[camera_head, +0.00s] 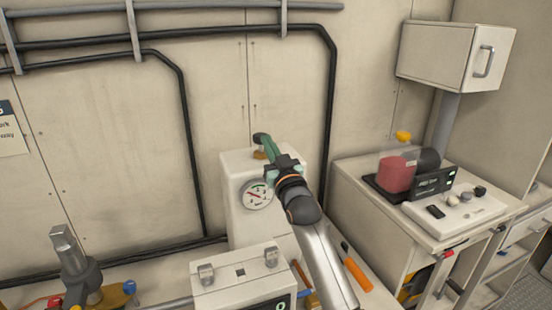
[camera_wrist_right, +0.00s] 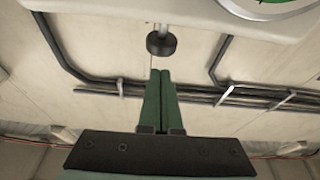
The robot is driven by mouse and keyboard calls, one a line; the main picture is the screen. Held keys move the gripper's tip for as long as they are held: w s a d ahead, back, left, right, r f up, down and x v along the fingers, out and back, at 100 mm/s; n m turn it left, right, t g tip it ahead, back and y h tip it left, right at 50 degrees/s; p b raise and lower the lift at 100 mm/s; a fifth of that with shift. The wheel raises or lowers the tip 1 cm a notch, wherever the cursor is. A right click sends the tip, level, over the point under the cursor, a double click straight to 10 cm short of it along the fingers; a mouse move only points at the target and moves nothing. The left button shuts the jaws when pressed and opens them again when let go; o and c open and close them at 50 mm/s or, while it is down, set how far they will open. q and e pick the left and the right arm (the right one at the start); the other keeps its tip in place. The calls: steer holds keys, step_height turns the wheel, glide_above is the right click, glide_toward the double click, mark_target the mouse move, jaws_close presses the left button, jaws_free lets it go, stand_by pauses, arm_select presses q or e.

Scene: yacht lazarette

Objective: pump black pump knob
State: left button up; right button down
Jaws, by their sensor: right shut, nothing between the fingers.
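The black pump knob (camera_wrist_right: 160,43) sits on a short metal stem that comes out of the white pump housing. In the head view the knob (camera_head: 259,138) shows as a dark shape at the top of the white housing (camera_head: 237,200), partly hidden by my fingers. The housing carries a round gauge (camera_head: 257,195) on its front. My right gripper (camera_head: 266,140) has green fingers, shut and empty, reaching over the housing top. In the wrist view the right gripper's fingertips (camera_wrist_right: 160,72) are close to the knob, with a small gap in the picture. I cannot tell whether they touch. My left gripper is not in view.
A white box with two latches (camera_head: 240,278) stands in front of the housing. An orange-handled tool (camera_head: 356,275) lies to the right of my arm. A cabinet (camera_head: 378,222) on the right holds a bottle with red liquid (camera_head: 397,170). Black pipes (camera_head: 330,100) run along the wall behind.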

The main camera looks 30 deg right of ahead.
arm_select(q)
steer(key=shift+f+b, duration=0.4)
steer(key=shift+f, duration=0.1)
arm_select(e)
steer(key=shift+v, duration=2.75)
steer(key=shift+r, duration=0.15)
